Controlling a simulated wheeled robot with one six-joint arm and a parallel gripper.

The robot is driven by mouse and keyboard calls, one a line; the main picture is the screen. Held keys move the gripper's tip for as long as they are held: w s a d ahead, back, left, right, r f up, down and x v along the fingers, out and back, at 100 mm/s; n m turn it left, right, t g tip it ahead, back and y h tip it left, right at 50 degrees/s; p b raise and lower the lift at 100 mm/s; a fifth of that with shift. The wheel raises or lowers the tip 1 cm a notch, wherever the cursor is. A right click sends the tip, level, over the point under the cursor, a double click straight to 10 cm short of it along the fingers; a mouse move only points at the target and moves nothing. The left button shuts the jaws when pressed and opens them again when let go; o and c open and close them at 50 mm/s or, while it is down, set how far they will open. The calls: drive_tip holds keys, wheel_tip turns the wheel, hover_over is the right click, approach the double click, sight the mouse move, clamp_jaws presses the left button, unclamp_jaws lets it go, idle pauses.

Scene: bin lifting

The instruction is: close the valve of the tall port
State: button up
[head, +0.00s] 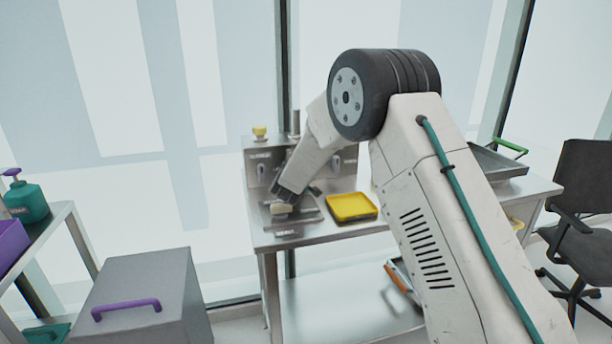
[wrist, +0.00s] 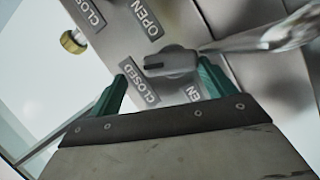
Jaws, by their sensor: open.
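My gripper (wrist: 162,72) shows in the wrist view with its two teal fingers apart. A grey valve handle (wrist: 172,61) with a dark mark at its left end lies between and just beyond the fingertips; I cannot tell whether they touch it. OPEN and CLOSED labels surround it, and its marked end points left. In the head view, my forearm reaches down to the front left of a steel panel (head: 316,180) with two valve handles visible, a left one (head: 261,170) and a right one (head: 337,164). A tall port (head: 295,122) rises behind the panel, partly hidden by my arm.
A yellow-topped short port (head: 259,132) stands at the panel's left. A grey bin (head: 140,300) with a purple handle stands at front left. A black chair (head: 582,200) is at right.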

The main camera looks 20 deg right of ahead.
drive_tip(key=s+r, duration=0.3)
drive_tip(key=s, duration=1.3)
drive_tip(key=shift+r, duration=0.2)
drive_tip(key=shift+d, duration=0.1)
